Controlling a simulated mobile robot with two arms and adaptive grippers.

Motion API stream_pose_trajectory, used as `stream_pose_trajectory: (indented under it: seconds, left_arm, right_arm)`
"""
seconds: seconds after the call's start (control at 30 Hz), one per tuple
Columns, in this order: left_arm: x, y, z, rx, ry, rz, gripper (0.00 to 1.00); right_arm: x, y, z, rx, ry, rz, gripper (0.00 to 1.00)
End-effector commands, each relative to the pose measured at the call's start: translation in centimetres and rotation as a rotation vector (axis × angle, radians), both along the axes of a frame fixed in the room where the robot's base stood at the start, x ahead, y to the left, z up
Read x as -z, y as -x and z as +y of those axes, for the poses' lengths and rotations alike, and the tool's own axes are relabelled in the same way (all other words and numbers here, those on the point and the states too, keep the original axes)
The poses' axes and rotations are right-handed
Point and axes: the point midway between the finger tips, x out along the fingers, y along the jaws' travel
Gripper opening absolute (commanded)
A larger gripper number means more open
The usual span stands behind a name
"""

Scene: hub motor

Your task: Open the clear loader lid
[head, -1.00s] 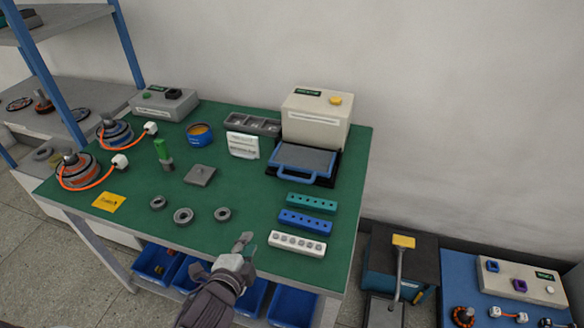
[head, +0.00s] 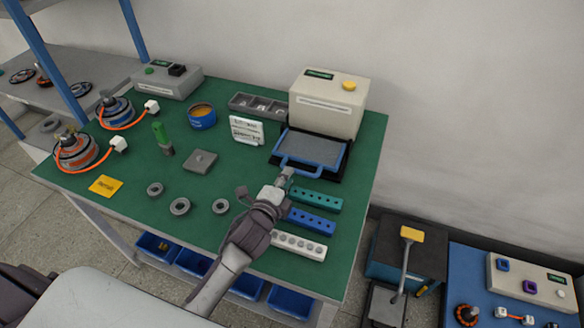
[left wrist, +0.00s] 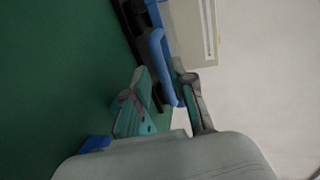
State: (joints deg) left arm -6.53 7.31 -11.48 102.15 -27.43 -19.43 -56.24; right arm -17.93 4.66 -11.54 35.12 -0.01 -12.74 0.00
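The loader (head: 328,104) is a cream box at the back right of the green table. Its clear lid (head: 312,149) lies flat in front of the box, with a blue frame and a blue handle (head: 297,170) along its near edge. My left gripper (head: 285,175) is at the left part of this handle. In the left wrist view the fingers of my left gripper (left wrist: 164,100) are apart, and the blue handle (left wrist: 164,66) reaches between them. I cannot tell whether a finger touches it. My right gripper is not in view.
Teal (head: 315,197), blue (head: 308,222) and white (head: 299,245) blocks with holes lie right of my left arm. Several grey rings lie left of it. A white sign (head: 247,130) and a grey tray (head: 257,104) stand left of the loader.

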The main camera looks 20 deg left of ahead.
Motion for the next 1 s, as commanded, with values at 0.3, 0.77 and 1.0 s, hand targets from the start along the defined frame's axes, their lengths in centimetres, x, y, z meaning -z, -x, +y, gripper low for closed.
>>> stream_pose_trajectory:
  seconds: [0.3,0.77,1.0]
  left_arm:
    - [0.9,-4.0,-0.1,-0.001,0.001,0.0,0.25]
    - [1.0,-4.4,-0.1,0.0,0.001,0.001,0.06]
    - [1.0,-4.3,-0.2,0.0,0.001,0.001,0.0]
  right_arm:
    - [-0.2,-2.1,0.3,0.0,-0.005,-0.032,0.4]
    - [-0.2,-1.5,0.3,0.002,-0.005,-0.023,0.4]
    - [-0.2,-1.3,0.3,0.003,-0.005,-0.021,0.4]
